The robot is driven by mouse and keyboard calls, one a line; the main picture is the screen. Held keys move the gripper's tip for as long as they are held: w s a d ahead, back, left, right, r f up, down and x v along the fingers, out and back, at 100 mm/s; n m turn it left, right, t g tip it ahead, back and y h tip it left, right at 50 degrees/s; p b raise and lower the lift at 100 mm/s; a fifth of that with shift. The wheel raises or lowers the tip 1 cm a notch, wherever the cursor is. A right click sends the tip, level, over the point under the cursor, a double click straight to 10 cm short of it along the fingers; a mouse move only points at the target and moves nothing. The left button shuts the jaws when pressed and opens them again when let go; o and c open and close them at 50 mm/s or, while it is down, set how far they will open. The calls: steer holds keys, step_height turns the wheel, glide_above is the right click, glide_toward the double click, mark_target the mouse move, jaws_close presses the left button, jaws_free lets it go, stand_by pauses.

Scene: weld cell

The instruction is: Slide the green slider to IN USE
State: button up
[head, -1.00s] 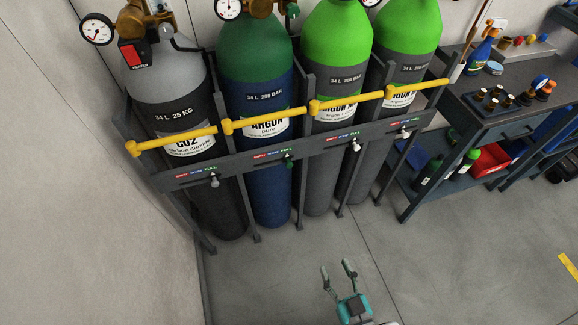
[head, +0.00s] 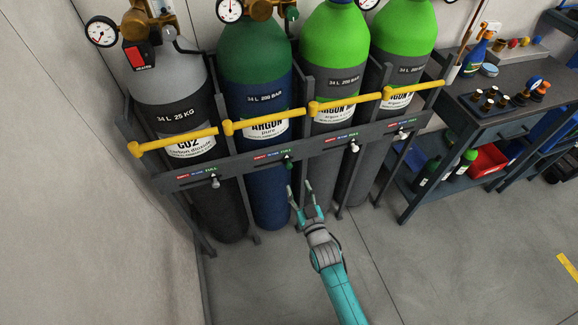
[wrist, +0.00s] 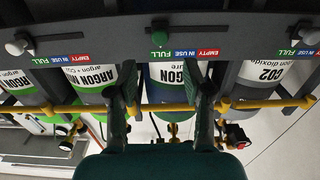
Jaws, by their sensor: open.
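The green slider (head: 288,162) is a small knob on the rack's grey front rail, below the blue argon cylinder's label. It sits at the FULL end of its EMPTY / IN USE / FULL strip (head: 273,155). In the wrist view the green slider (wrist: 159,38) is beside the green FULL field, with the blue IN USE field (wrist: 183,54) to its right. My gripper (head: 299,187) is open and empty, in front of and below the slider, apart from it. In the wrist view its two fingers (wrist: 161,92) point toward the rail, with the slider between their lines.
Pale sliders sit on the same rail (head: 235,169), one under the CO2 cylinder (head: 182,90) and others to the right. Yellow bars (head: 262,122) cross the cylinders above the rail. A wall is at the left, a workbench (head: 500,112) at the right. The floor in front is clear.

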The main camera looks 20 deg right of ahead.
mark_target(290, 167)
steer(key=w, duration=1)
steer(key=shift+w, duration=0.2)
jaws_close()
